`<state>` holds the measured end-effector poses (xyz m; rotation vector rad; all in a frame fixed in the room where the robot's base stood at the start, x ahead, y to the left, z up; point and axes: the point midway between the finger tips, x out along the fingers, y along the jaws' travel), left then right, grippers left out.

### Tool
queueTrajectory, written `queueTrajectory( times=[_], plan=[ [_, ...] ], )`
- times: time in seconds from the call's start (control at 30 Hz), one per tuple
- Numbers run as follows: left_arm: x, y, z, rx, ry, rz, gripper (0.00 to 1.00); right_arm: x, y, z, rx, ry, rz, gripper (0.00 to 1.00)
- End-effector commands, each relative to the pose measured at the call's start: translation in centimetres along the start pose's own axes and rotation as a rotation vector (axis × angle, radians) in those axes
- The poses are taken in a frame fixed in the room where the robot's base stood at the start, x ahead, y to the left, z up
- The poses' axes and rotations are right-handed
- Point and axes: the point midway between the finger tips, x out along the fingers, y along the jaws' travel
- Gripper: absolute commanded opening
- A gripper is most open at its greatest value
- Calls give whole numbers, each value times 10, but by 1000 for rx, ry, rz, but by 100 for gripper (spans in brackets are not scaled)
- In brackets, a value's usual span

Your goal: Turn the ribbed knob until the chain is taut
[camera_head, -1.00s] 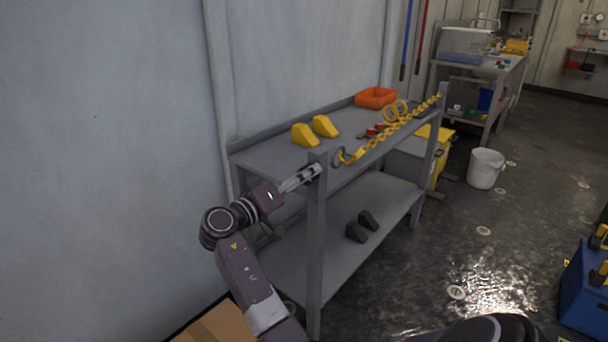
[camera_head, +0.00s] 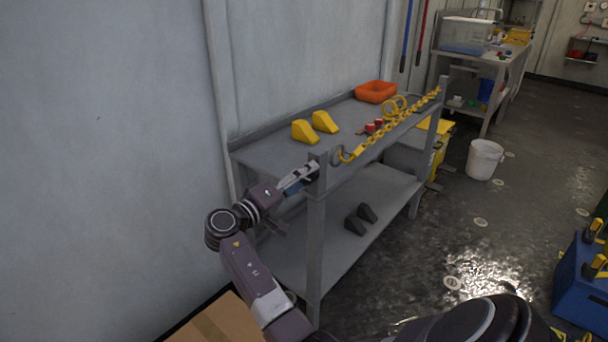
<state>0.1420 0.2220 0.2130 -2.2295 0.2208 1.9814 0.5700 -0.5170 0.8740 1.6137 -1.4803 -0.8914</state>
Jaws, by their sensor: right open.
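The yellow chain (camera_head: 392,125) runs along the front edge of the grey bench, from a dark ring (camera_head: 337,156) by the near post (camera_head: 317,215) towards the far post. It looks nearly straight; any slack is too small to tell. My right gripper (camera_head: 305,176) is open at the left side of the near post's top. A blue piece (camera_head: 293,187) shows at its fingers, partly covered; I cannot tell whether it is the ribbed knob or whether the fingers touch it. No ribs are discernible. My left gripper is not in view.
A cardboard box (camera_head: 212,322) is below my arm. A white bucket (camera_head: 484,160) stands on open floor at right.

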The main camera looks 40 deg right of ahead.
Motion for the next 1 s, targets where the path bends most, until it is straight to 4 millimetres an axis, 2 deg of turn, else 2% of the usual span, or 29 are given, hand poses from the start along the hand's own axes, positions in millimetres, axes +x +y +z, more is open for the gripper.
queueTrajectory(
  times=[0.03, 0.27, 0.4, 1.0],
  plan=[
    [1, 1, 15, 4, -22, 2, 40, 0, 1, -1, -15, 0, 0, 48],
    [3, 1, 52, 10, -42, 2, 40, 0, 1, 0, -83, 0, 0, 48],
    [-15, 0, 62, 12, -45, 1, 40, 0, 4, -2, -201, 0, 0, 48],
    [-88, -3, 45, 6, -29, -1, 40, 0, 5, -3, -762, -1, 1, 48]
  ],
)
